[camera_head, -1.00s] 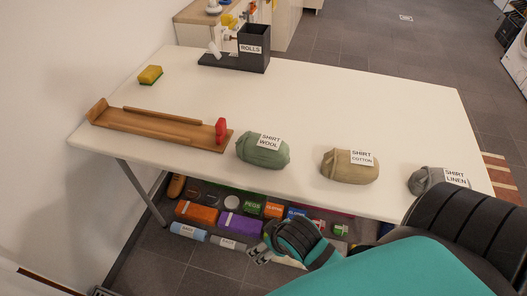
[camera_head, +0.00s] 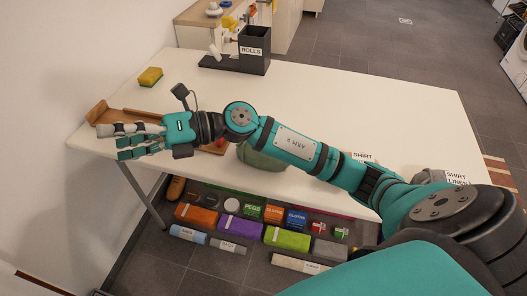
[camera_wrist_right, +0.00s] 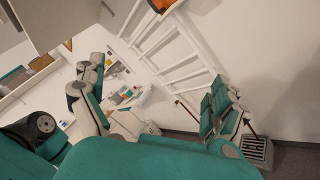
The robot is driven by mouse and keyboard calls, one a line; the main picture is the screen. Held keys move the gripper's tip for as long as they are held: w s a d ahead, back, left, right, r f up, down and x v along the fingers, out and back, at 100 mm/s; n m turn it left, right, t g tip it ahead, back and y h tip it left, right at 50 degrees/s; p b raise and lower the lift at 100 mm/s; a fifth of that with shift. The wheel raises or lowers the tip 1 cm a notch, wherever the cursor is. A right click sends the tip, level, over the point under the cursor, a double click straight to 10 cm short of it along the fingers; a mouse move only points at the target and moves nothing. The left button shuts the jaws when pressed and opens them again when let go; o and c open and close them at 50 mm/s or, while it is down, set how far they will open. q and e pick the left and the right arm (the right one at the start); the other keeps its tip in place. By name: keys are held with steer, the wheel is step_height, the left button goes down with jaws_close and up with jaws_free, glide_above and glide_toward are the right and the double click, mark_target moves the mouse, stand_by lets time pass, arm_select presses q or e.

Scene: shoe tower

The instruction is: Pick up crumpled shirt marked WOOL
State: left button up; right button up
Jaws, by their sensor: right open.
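The crumpled shirt marked WOOL is a green bundle (camera_head: 262,159) near the front edge of the white table (camera_head: 330,95). It is mostly hidden behind my right arm in the head view, and its label does not show. My right gripper (camera_head: 122,141) is open and empty, left of the shirt and over the table's left front corner by the wooden rack. Its spread fingers also show in the right wrist view (camera_wrist_right: 155,100), with no shirt between them. My left gripper is not in view.
A shirt marked LINEN (camera_head: 432,176) lies at the right front; another label (camera_head: 364,156) shows behind my arm. A wooden rack (camera_head: 97,112) lies at the left. A sponge (camera_head: 150,76) and ROLLS holder (camera_head: 254,50) stand behind. Several boxes (camera_head: 240,225) lie below the table.

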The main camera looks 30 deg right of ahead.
steer(key=w+d+f+n+g+h, duration=0.3)
steer(key=d+f+n+g+h, duration=0.15)
steer(key=d+f+h, duration=0.75)
steer(key=d+r+h, duration=0.2)
steer(key=d+h, duration=0.1)
steer(key=d, duration=0.7)
steer(key=d+r+h, duration=0.2)
steer(key=d+h, duration=0.2)
steer(key=d, duration=0.6)
steer(key=shift+m, duration=0.35)
steer(key=f, duration=0.3)
steer(key=f+p, duration=0.1)
steer(key=f, duration=0.6)
steer(key=shift+w+a+f, duration=0.2)
steer(key=shift+w+f, duration=0.05)
steer(key=shift+f, duration=0.1)
steer(key=f, duration=0.1)
steer(key=f+p, duration=0.1)
steer(key=f, duration=0.3)
steer(key=shift+s+d+f+p, duration=0.15)
steer(key=shift+d+p, duration=0.1)
steer(key=shift+p, duration=0.05)
steer(key=shift+f, duration=0.3)
steer(key=shift+c, duration=0.4)
steer(key=c, duration=1.3)
